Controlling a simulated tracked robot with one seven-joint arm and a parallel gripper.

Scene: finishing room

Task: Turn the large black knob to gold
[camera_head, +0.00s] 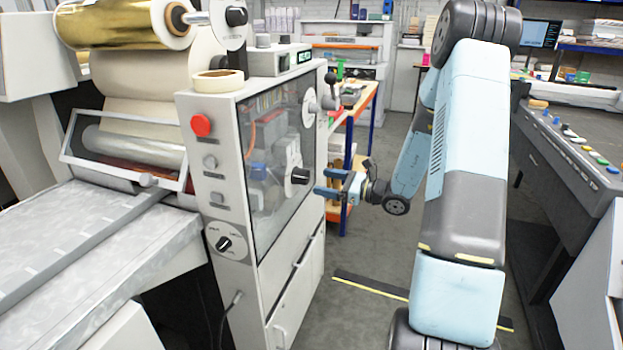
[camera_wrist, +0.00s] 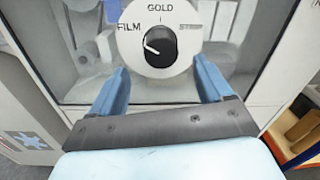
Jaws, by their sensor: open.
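The large black knob (camera_wrist: 161,46) sits on a round white dial in the wrist view. The dial reads FILM at left and GOLD at top; the label at right is too faint to read. The knob's white mark points left, slightly up, towards FILM. In the head view the knob (camera_head: 299,176) is on the machine's glazed side. My gripper (camera_head: 318,182) is open and empty, its blue fingers pointing at the knob from the right, apart from it. In the wrist view my gripper (camera_wrist: 160,75) has a finger below each side of the dial.
The machine cabinet (camera_head: 212,265) carries a red button (camera_head: 201,125) and a smaller black selector knob (camera_head: 224,244) on its front. A grey console (camera_head: 570,160) stands at right. Grey floor lies open between.

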